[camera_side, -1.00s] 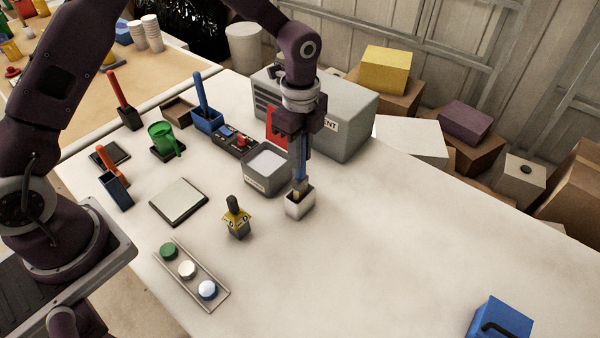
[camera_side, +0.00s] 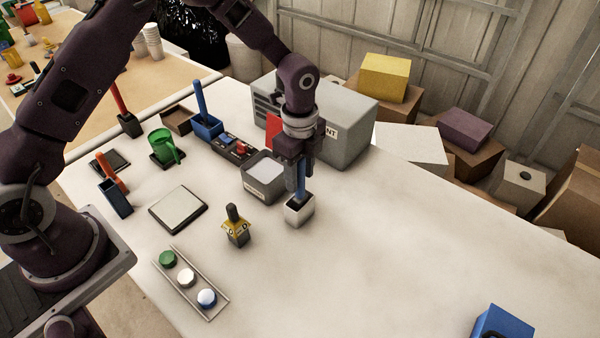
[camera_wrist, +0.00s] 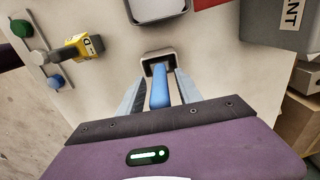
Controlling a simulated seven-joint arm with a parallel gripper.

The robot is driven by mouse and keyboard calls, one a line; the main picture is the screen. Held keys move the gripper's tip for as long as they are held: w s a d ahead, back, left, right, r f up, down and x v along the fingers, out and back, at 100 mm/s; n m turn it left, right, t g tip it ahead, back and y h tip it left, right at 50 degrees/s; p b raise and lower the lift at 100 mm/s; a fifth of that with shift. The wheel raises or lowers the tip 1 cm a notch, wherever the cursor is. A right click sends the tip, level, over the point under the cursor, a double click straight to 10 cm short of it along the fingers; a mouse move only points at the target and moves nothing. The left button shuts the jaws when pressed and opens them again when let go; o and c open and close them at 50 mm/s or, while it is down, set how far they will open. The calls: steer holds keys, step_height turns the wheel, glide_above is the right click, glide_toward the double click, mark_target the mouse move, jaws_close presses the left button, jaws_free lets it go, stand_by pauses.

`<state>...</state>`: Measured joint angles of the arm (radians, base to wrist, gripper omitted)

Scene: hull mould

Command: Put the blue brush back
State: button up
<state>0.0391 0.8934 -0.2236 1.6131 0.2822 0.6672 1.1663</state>
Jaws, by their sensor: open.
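The blue brush (camera_side: 300,198) stands handle up in a small white cup (camera_side: 299,214) near the middle of the table. Its blue handle (camera_wrist: 160,92) also shows in the wrist view, rising from the cup (camera_wrist: 158,56). My gripper (camera_side: 299,188) points down just above the cup. In the wrist view its two fingers (camera_wrist: 160,86) stand apart on either side of the handle. The bristles are hidden inside the cup. Another blue handle (camera_side: 200,98) stands in a blue holder (camera_side: 207,127) farther back.
A grey bin (camera_side: 263,178) and a large grey box (camera_side: 345,135) stand close behind the cup. A small yellow-labelled bottle (camera_side: 236,228) is to the left, with a tray of several coloured caps (camera_side: 222,301) in front. The table's right side is mostly clear.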

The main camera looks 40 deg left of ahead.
step_height(320, 180, up, 12)
steer(key=shift+s+r, duration=0.1)
steer(key=shift+r, duration=0.2)
steer(key=s+a+r+n+t, duration=0.3)
steer(key=s+a+r+n, duration=0.2)
steer(key=s+r+n, duration=0.6)
steer(key=s+a+r+n+t, duration=0.1)
steer(key=s+n, duration=0.2)
steer(key=s, duration=0.5)
steer(key=s+a+r+n+t, duration=0.1)
steer(key=s+n, duration=0.3)
steer(key=s, duration=0.4)
steer(key=shift+a+r+t, duration=0.2)
steer(key=shift+t, duration=0.1)
